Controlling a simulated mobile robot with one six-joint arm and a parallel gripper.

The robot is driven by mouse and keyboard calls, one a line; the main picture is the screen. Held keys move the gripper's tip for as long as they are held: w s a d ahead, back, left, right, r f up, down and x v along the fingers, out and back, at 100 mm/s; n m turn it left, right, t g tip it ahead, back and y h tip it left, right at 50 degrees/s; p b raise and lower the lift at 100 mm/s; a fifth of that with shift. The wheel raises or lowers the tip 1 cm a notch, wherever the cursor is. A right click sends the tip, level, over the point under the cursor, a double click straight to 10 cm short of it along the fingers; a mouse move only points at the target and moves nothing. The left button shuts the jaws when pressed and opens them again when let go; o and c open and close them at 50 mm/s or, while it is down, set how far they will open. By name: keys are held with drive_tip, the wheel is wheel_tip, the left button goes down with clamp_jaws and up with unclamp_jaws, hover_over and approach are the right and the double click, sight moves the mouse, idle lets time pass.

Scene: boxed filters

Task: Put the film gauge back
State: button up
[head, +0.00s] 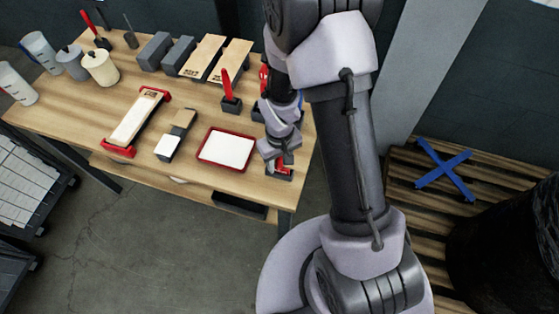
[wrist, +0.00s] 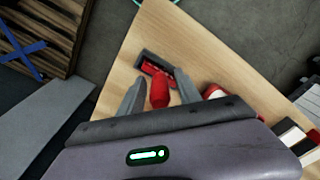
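A red piece (wrist: 159,92) with a rounded end, which may be the film gauge, shows in the wrist view, at a small dark holder (wrist: 142,57) near the table corner. My gripper (wrist: 159,77) has its two grey fingers apart, one on each side of the red piece, with small gaps showing. In the head view my gripper (head: 279,150) is low over the front right table corner, just above the same red piece (head: 282,169). The arm hides part of this area. I cannot tell whether the red piece is fully seated in the holder.
A red-rimmed tray (head: 199,153) with a white inside lies left of my gripper. A red-handled tool (head: 226,84) stands in a dark block behind. A long board (head: 134,118) with red ends, cups and grey blocks (head: 153,51) fill the left and back. A pallet (head: 405,170) stands right.

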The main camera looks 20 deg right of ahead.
wheel_tip(320, 180, up, 13)
drive_tip(key=p, duration=0.3)
drive_tip(key=shift+r, duration=0.1)
drive_tip(key=s+a+r+m+t, duration=0.1)
drive_tip(key=s+r+m+t, duration=0.1)
drive_tip(key=s+r, duration=0.2)
drive_tip(key=s+a+r+m+t+y, duration=0.1)
drive_tip(key=s+r, duration=0.3)
drive_tip(key=r, duration=0.7)
drive_tip(key=s+a+r+m+t+y, duration=0.1)
drive_tip(key=s+a+r+m+t, duration=0.1)
drive_tip(key=s+r, duration=0.3)
wheel_tip(320, 180, up, 3)
drive_tip(key=shift+f+m+t, duration=0.1)
drive_tip(key=shift+m+t, duration=0.3)
drive_tip(key=shift+m, duration=0.2)
